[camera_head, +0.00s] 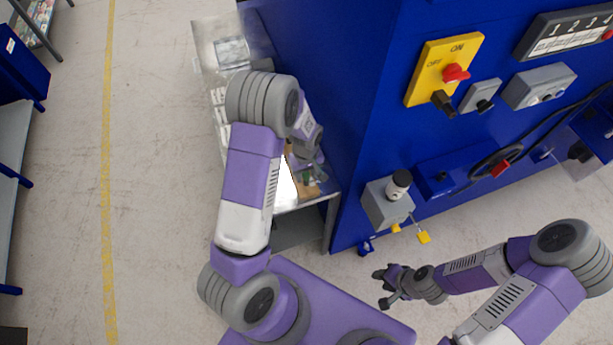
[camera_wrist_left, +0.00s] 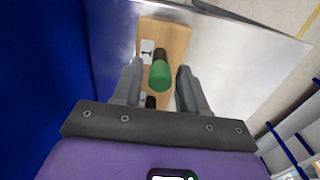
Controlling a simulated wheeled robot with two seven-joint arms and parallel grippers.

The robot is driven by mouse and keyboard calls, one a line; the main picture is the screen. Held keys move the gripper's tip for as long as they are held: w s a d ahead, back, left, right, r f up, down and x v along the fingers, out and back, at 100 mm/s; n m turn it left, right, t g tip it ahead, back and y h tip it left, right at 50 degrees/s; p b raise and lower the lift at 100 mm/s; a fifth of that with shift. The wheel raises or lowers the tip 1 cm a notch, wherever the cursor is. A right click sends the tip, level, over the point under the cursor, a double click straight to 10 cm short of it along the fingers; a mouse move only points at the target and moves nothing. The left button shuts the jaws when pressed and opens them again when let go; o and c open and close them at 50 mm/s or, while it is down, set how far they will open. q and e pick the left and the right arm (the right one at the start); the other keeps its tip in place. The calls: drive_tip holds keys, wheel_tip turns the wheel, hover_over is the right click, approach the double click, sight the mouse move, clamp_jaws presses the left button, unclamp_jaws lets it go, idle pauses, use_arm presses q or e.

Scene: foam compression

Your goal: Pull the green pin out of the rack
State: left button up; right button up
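The green pin (camera_wrist_left: 160,74) has a green end and a darker part behind it. It stands at a wooden rack (camera_wrist_left: 177,45) with a white label in the left wrist view. My left gripper (camera_wrist_left: 159,68) is open, with one finger on each side of the pin and a visible gap to each. How deep the pin sits in the rack cannot be seen. In the head view my left arm mostly hides the rack (camera_head: 305,187). My right gripper (camera_head: 384,287) is open and empty above the floor.
A shiny metal tabletop (camera_wrist_left: 235,55) surrounds the rack. A blue machine cabinet (camera_head: 320,60) rises close beside it. A grey box with a knob (camera_head: 388,203) juts from the cabinet. Open floor (camera_head: 160,170) lies to the left.

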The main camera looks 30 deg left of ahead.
use_arm(q)
clamp_jaws()
drive_tip(key=shift+r, duration=0.1)
drive_tip(key=shift+r+p, duration=2.2)
drive_tip(key=shift+r, duration=0.75)
